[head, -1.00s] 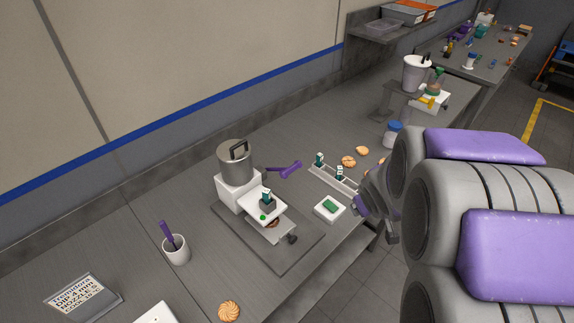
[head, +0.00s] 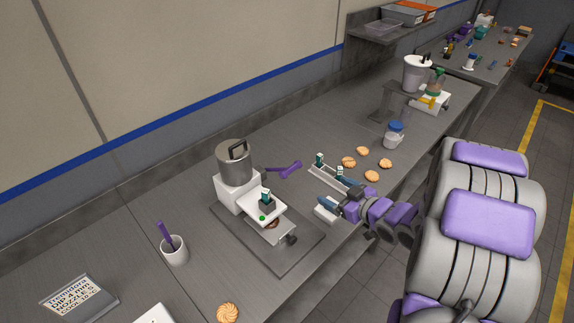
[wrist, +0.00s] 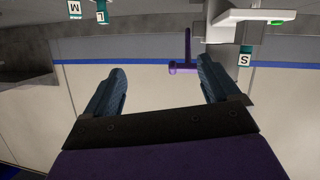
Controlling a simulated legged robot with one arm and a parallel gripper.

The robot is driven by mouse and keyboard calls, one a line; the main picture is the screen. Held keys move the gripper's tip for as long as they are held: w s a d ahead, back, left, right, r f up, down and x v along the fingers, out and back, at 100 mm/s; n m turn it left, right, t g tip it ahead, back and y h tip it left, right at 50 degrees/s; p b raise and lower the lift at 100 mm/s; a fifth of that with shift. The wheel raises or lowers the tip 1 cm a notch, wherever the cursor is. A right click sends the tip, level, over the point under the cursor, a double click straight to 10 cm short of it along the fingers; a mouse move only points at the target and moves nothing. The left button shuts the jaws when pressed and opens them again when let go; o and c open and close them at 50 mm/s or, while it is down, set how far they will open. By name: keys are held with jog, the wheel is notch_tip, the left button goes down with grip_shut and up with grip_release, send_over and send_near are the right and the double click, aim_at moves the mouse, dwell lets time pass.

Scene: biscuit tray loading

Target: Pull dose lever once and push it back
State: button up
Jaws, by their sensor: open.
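The dosing machine (head: 238,192) has a white body under a steel pot with a dark handle and stands on a grey base plate. Its purple dose lever (head: 290,168) sticks out to the right of the pot and ends in a crossbar grip. In the wrist view, which looks upside down, the lever (wrist: 187,50) shows beyond the fingers, nearer the right one. My gripper (head: 337,193) is in front of the small rack, right of the machine and apart from the lever. Its two blue fingers (wrist: 161,82) are open with nothing between them.
A nozzle rack (head: 325,178) and a small white box (head: 325,211) are close to my gripper. Several biscuits (head: 371,176) and a blue-lidded jar (head: 393,135) lie beyond. A cup (head: 175,251) stands at left. The table between lever and rack is clear.

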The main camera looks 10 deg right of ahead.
aim_at(292, 168)
notch_tip(292, 168, up, 2)
jog(key=s+a+t+y, duration=0.2)
jog(key=a+y, duration=0.1)
jog(key=y, duration=0.1)
jog(key=b+x, duration=0.1)
jog(key=x, duration=0.7)
jog(key=b+x, duration=0.2)
jog(key=x, duration=0.6)
jog(key=shift+w+a+r, duration=0.1)
jog(key=shift+w+r, duration=0.1)
jog(key=shift+w, duration=0.2)
jog(key=shift+c, duration=0.4)
jog(key=c, duration=1.4)
